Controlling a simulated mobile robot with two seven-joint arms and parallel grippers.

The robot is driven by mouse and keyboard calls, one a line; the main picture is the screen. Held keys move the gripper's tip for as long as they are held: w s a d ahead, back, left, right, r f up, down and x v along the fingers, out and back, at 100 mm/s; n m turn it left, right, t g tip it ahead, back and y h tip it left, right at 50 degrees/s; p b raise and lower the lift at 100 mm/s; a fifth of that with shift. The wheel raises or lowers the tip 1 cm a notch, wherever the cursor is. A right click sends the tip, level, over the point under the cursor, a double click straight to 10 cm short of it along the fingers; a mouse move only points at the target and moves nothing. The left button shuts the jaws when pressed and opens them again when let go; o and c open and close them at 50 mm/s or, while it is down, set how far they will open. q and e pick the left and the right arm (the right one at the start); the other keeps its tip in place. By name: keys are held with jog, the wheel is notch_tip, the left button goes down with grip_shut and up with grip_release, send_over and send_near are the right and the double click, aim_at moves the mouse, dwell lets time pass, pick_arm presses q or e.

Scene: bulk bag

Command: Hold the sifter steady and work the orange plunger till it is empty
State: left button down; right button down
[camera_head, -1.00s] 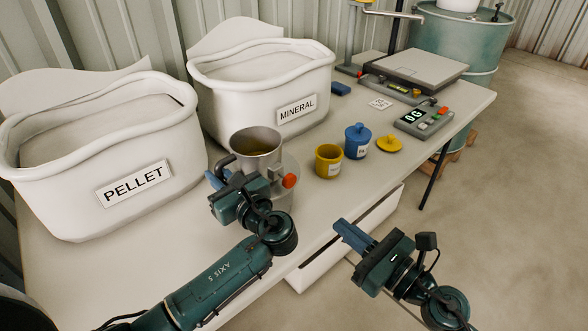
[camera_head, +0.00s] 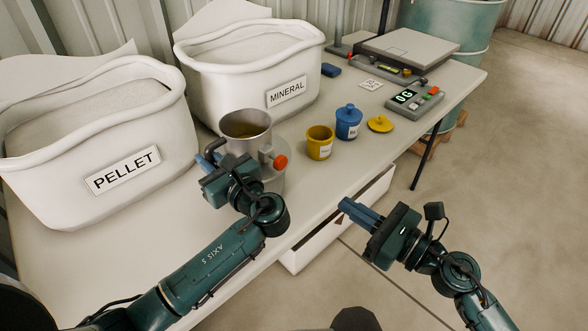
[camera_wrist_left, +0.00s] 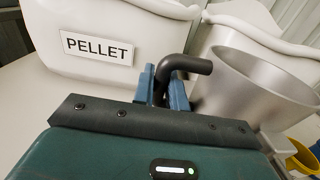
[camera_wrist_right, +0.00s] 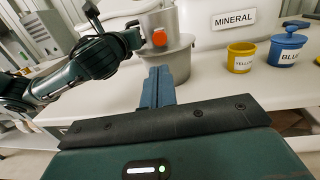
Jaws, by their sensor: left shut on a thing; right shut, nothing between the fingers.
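My left gripper (camera_head: 207,160) is shut on the sifter's black handle (camera_wrist_left: 185,65). My right gripper (camera_head: 345,205) is shut and empty, apart from the plunger, off the table's front edge. Its fingers (camera_wrist_right: 158,85) point toward the sifter. A grey container (camera_head: 272,184) sits below the sifter.
A yellow pot (camera_head: 319,143), a blue lidded pot (camera_head: 348,122) and a yellow lid (camera_head: 380,124) stand right of the sifter. White PELLET (camera_head: 70,190) and MINERAL (camera_head: 225,98) bags stand behind. A scale (camera_head: 405,52) and its display reading 0G (camera_head: 413,98) are farther right.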

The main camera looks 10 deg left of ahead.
aim_at(283, 165)
jog(key=x, duration=1.4)
jog(key=shift+x, duration=1.15)
pick_arm(q)
jog(key=shift+d, duration=0.1)
dwell(0.4)
pick_arm(e)
jog(key=v, duration=1.4)
jog(key=shift+d, duration=0.1)
